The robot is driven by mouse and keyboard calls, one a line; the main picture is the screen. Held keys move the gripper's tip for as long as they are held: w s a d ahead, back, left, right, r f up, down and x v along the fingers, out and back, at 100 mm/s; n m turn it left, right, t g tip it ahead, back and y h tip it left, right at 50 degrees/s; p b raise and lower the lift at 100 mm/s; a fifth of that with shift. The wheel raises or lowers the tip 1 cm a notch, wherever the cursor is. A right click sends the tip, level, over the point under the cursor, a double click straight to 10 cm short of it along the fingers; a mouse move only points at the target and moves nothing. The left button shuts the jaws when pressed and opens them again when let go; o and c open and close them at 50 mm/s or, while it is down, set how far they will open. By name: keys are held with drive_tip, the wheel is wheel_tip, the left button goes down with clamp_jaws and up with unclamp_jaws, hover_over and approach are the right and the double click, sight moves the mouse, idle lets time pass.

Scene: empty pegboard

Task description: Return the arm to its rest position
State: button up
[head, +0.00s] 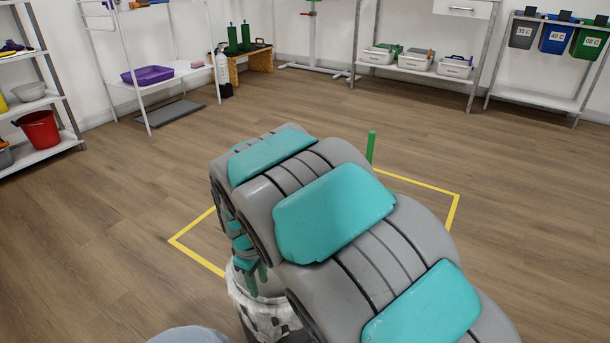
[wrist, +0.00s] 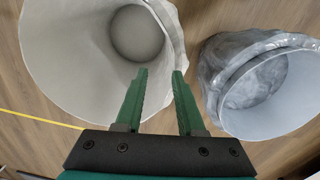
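My arm stretches forward from the lower right of the head view and bends down in the middle. My gripper (head: 257,279) points down over a bin with a pale, crumpled liner (head: 270,312), mostly hidden by the arm. In the wrist view my gripper (wrist: 160,72) has two green fingers with a clear gap between them and nothing held. The fingertips overlap the wall of the white-lined bin (wrist: 60,75); I cannot tell whether they touch it. A second bin with a grey liner (wrist: 215,70) stands to the right, apart from the fingers.
Yellow floor tape (head: 195,257) marks an area around the bins. A green upright rod (head: 371,147) shows behind my arm. Shelves with a red bucket (head: 39,129), a purple tray (head: 147,75) and several white baskets (head: 416,62) line the walls. The wooden floor between is clear.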

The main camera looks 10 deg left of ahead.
drive_tip(key=s+d+r+m+g+p, duration=0.1)
drive_tip(key=s+d+r+m+p, duration=0.25)
drive_tip(key=d+r, duration=0.55)
drive_tip(key=s+d+r+m+p, duration=0.2)
drive_tip(key=d+r+m, duration=0.3)
drive_tip(key=d, duration=0.8)
drive_tip(key=s+d+r+m+p, duration=0.2)
drive_tip(key=s+d, duration=0.4)
drive_tip(key=s, duration=0.3)
drive_tip(key=s+d+r+m+g+p, duration=0.1)
drive_tip(key=s+d+r+m+p, duration=0.2)
drive_tip(key=s, duration=0.6)
drive_tip(key=d+r+m, duration=0.1)
drive_tip(key=d+r, duration=0.1)
drive_tip(key=d, duration=0.1)
drive_tip(key=shift+s+r, duration=0.2)
drive_tip(key=shift+r, duration=0.15)
